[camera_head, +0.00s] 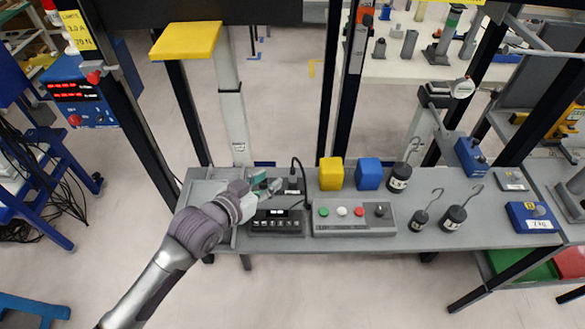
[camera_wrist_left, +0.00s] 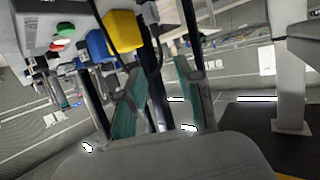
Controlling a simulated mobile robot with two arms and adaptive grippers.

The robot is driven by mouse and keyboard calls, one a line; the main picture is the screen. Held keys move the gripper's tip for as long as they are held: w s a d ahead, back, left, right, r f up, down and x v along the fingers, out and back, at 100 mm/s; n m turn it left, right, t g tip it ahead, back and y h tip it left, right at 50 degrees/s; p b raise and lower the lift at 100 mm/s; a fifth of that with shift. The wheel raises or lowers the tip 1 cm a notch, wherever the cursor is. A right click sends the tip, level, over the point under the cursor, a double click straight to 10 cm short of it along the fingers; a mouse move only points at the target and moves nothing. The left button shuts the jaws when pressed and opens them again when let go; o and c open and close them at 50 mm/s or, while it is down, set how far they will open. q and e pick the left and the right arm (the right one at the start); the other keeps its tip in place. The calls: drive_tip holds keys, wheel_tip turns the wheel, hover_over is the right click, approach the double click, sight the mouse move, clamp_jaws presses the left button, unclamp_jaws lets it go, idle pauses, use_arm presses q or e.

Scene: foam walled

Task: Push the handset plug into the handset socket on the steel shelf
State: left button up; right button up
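My left gripper (camera_head: 268,185) is over the left part of the grey steel shelf (camera_head: 410,240), beside a small dark block (camera_head: 293,187). In the left wrist view its two teal fingers (camera_wrist_left: 160,95) are apart, with no object clearly held between them. A black cable (camera_head: 297,161) arcs up from the dark block and down towards the button box; it also shows in the left wrist view (camera_wrist_left: 152,52). The handset plug is probably at the cable's end, but it is too small to tell. I cannot make out the handset socket clearly. My right gripper is not in view.
A black unit with a display (camera_head: 275,222) and a grey button box (camera_head: 355,218) stand in front. A yellow cube (camera_head: 331,174), a blue cube (camera_head: 369,174) and hooked weights (camera_head: 399,177) stand to the right. Dark uprights (camera_head: 189,110) rise behind the shelf.

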sight(293, 168)
use_arm(q)
drive_tip(key=x, duration=0.7)
drive_tip(key=shift+w+d+p, duration=0.1)
drive_tip(key=shift+d+p, duration=0.1)
drive_tip(key=shift+p, duration=0.15)
drive_tip(key=x, duration=0.4)
drive_tip(key=shift+w+f+p, duration=0.2)
drive_tip(key=shift+p, duration=0.1)
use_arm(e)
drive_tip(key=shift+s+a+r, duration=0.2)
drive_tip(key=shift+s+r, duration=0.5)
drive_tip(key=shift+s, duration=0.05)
use_arm(q)
drive_tip(key=shift+c, duration=0.3)
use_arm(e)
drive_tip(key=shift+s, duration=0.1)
use_arm(q)
drive_tip(key=c, duration=0.5)
clamp_jaws()
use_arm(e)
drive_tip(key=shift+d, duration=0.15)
